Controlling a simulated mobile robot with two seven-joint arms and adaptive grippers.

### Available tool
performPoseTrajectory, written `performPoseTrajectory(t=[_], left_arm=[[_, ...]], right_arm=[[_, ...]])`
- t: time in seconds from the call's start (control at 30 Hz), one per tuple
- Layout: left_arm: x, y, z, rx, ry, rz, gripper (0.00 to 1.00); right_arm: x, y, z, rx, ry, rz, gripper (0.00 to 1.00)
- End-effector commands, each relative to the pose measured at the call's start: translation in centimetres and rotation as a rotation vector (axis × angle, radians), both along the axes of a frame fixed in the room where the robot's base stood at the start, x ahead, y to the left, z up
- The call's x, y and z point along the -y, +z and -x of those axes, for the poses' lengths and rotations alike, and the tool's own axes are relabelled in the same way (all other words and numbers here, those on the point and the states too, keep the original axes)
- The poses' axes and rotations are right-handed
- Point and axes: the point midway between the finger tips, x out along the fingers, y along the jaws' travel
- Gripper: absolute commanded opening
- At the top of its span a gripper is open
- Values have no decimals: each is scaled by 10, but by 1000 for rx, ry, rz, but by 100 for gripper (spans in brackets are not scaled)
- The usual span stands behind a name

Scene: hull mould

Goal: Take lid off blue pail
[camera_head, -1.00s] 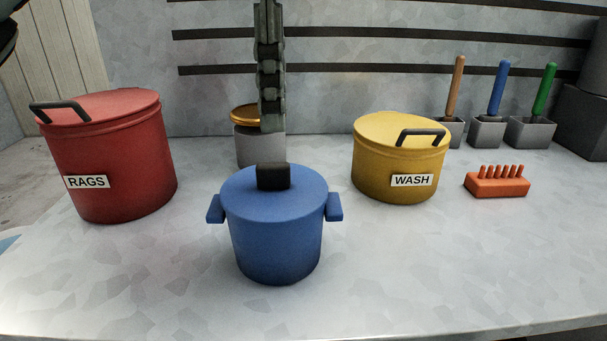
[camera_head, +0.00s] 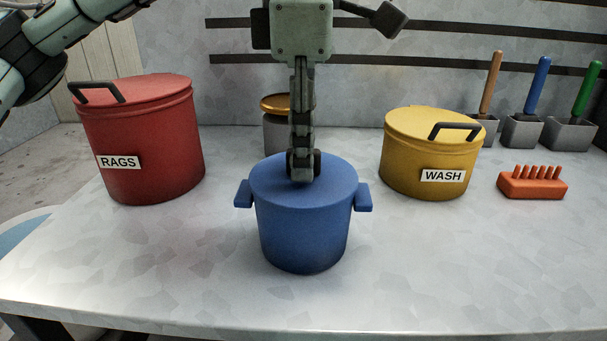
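The blue pail (camera_head: 303,240) stands upright on the table in the middle of the camera_head view, with a side handle on each side. Its blue lid (camera_head: 335,178) sits level on top. My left gripper (camera_head: 303,172) points straight down from above, its fingers at the lid's black knob (camera_head: 317,162). The fingers are seen edge-on and cover most of the knob, so I cannot tell whether they grip it. My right gripper is not in view.
A red RAGS pail (camera_head: 145,150) stands at the left and a yellow WASH pail (camera_head: 430,165) at the right. A grey canister (camera_head: 277,135) is behind the blue pail. An orange pegged block (camera_head: 532,187) lies farther right. The table front (camera_head: 430,290) is clear.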

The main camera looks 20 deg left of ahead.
Motion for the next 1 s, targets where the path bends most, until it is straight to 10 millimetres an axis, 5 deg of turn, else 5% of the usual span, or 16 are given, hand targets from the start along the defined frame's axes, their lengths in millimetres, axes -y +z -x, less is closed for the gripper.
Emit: performPoseTrajectory(t=[0.2, 0.67, 0.93, 1.0], left_arm=[[0, 0, 0, 0, 0, 0, 0], [0, 5, 0, 2, 0, 2, 0], [1, 44, 0, 4, 0, 3, 0], [-10, 54, 13, 8, 2, 1, 0]], right_arm=[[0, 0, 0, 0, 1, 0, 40], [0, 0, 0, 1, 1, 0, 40], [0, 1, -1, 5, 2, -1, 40], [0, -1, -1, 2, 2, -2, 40]])
